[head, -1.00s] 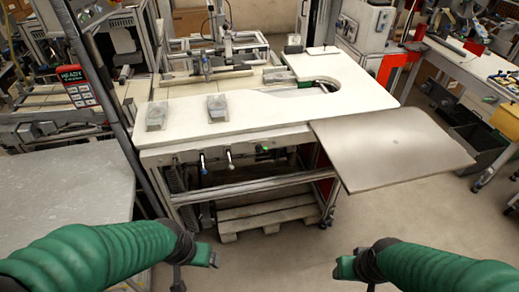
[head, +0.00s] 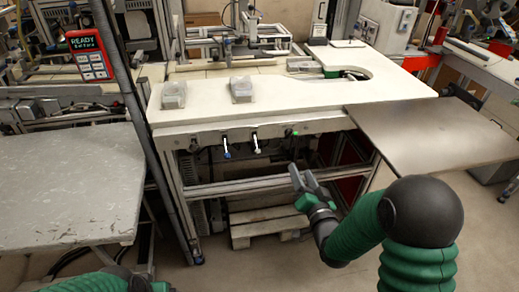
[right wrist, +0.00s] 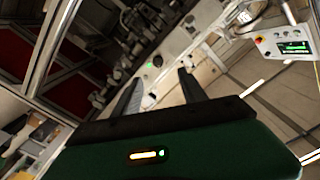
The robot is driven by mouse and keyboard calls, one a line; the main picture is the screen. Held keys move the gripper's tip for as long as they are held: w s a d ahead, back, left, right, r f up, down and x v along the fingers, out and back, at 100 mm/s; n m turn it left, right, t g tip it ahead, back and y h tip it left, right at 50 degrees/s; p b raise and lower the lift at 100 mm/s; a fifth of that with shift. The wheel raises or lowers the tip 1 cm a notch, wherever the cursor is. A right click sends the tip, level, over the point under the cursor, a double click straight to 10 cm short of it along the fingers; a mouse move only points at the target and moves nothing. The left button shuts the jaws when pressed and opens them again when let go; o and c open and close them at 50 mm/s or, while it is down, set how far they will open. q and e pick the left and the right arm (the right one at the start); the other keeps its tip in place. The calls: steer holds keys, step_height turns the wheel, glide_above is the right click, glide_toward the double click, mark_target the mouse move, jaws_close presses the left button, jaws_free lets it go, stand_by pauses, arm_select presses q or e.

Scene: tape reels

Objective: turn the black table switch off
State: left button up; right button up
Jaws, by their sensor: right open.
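The white worktable (head: 300,108) has a grey front panel (head: 213,139) under its edge. I cannot tell for sure which one is the black switch. My right gripper (head: 302,172) is open and empty, below and in front of the panel, apart from it. In the right wrist view its open fingers (right wrist: 160,76) point towards the panel, with the green light (right wrist: 158,60) between them. My left gripper (head: 140,284) is mostly cut off at the bottom edge.
A grey metal plate (head: 430,135) juts out at the table's right. A grey bench (head: 70,185) stands at the left beside a dark post. Two clear blocks (head: 173,94) sit on the tabletop. A wooden pallet (head: 265,224) lies under the table.

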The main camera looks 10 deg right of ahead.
glide_toward(289, 138)
steer(key=w, duration=0.3)
steer(key=w+a+b, duration=0.1)
steer(key=w, duration=0.1)
steer(key=shift+w+r, duration=0.15)
steer(key=shift+w, duration=0.2)
steer(key=w, duration=0.1)
steer(key=w+d, duration=0.1)
steer(key=w, duration=0.1)
steer(key=shift+w, duration=0.15)
steer(key=shift+w+d, duration=0.1)
steer(key=shift+d, duration=0.15)
steer(key=shift+a, duration=0.35)
steer(key=shift+c, duration=0.9)
steer(key=shift+a, duration=0.15)
steer(key=c, duration=0.5)
arm_select(q)
steer(key=shift+d+f, duration=0.4)
steer(key=shift+d, duration=0.4)
arm_select(e)
jaws_close()
